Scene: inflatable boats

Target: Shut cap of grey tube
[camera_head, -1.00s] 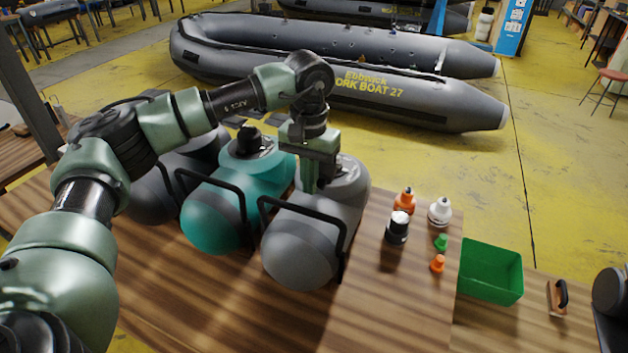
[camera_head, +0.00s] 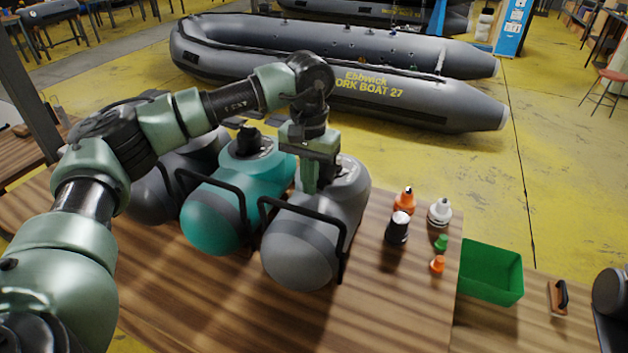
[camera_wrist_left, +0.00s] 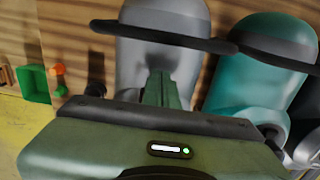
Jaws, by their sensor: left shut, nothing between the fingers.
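The grey tube (camera_head: 300,252) is the rightmost of the tubes on the wooden table, with a black handle bar across it. It also shows in the left wrist view (camera_wrist_left: 160,48). My left gripper (camera_head: 310,188) points down at the top of this tube, near its valve area. Its fingers are shut and hold nothing; in the left wrist view the fingertips (camera_wrist_left: 160,80) sit over the grey tube. The cap is hidden behind the gripper, so I cannot tell whether it is open or shut, nor whether the fingers touch it. My right gripper is not in view.
A teal tube (camera_head: 212,222) and a darker grey tube (camera_head: 150,195) lie to the left. Several small bottles, such as an orange one (camera_head: 404,203), stand right of the grey tube. A green bin (camera_head: 492,272) and a wood-and-black hand tool (camera_head: 558,297) lie farther right.

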